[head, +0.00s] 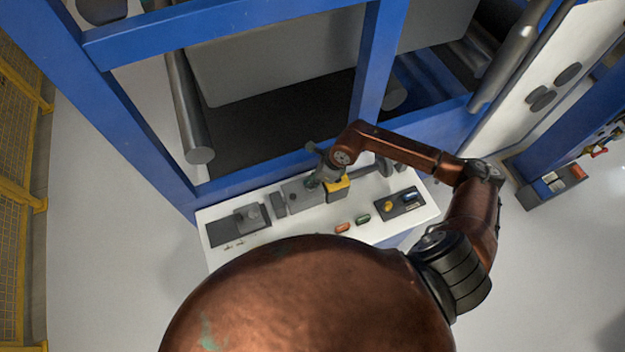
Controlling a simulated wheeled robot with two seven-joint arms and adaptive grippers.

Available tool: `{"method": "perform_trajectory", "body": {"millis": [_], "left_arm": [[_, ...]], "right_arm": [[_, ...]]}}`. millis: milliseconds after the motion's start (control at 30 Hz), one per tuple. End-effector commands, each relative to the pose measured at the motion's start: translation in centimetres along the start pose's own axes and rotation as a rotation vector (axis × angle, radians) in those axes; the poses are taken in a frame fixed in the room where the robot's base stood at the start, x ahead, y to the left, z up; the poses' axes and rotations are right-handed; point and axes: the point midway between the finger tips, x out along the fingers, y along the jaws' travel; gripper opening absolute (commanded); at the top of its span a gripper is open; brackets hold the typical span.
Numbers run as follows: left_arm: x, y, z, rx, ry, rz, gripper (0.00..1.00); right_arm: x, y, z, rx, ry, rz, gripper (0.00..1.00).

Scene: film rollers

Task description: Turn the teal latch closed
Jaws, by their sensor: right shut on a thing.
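The teal latch (310,184) is a small teal piece on a grey plate (293,192), near the middle of the white control panel. My right gripper (316,180) reaches down to it from the upper right, and its fingers are shut on the latch. The fingers cover most of the latch, so its exact angle is hard to tell. My left gripper is not in view.
A yellow-topped grey block (338,187) stands just right of my right gripper. A dark plate with a grey block (248,216) is at the panel's left. Red (342,227) and green (363,219) buttons sit in front. Blue frame beams (368,70) rise behind.

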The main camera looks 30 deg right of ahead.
Motion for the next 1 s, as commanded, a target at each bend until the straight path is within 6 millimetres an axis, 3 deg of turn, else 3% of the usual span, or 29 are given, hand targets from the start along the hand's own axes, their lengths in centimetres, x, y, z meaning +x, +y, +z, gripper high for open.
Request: {"method": "perform_trajectory", "body": {"millis": [600, 1000], "left_arm": [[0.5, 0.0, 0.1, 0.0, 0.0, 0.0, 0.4], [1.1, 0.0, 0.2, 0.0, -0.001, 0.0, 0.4]], "right_arm": [[0.1, 0.3, 0.2, 0.527, -0.003, -0.219, 0.0], [0.1, 0.4, 0.3, 0.753, -0.002, -0.312, 0.0]]}}
